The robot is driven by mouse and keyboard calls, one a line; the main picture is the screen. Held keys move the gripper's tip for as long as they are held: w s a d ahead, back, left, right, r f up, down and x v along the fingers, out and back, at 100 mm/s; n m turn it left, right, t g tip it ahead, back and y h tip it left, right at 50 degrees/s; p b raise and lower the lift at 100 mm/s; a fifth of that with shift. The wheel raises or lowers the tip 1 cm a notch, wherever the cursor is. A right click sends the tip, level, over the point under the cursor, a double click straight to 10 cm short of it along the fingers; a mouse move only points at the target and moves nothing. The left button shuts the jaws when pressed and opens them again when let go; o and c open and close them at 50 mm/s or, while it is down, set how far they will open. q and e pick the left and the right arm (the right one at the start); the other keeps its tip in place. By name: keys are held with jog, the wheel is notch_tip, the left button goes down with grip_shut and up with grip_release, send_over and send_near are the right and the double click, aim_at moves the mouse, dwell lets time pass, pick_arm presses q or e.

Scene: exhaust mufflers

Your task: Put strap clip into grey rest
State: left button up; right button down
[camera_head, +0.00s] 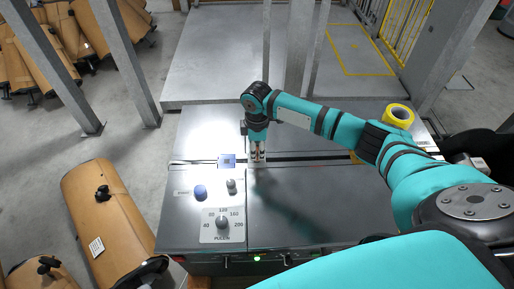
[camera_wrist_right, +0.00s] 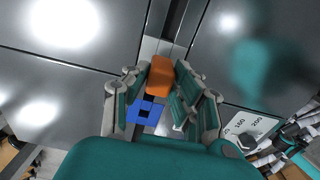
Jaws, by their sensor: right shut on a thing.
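My right gripper (camera_head: 258,152) points down over the slot across the grey machine top. In the right wrist view the gripper (camera_wrist_right: 161,80) is shut on an orange piece (camera_wrist_right: 160,76), which I take to be the strap clip. A pale grey plate, likely the grey rest (camera_wrist_right: 151,47), shows just beyond the clip at the slot. In the head view it lies right under the fingertips (camera_head: 258,164). I cannot tell whether the clip touches it. A blue square piece with a dark middle (camera_head: 227,161) lies left of the gripper. My left gripper is not in view.
The machine top (camera_head: 300,210) carries a blue knob (camera_head: 200,192), a small grey knob (camera_head: 231,184) and a dial (camera_head: 222,222). A yellow tape roll (camera_head: 398,116) shows beyond my right arm. Brown mufflers (camera_head: 110,215) lie at the left. The top right of the dial is clear.

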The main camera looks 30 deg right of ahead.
jog(key=shift+f, duration=0.45)
dwell(0.3)
jog(key=c, duration=1)
grip_release()
notch_tip(320, 180, up, 12)
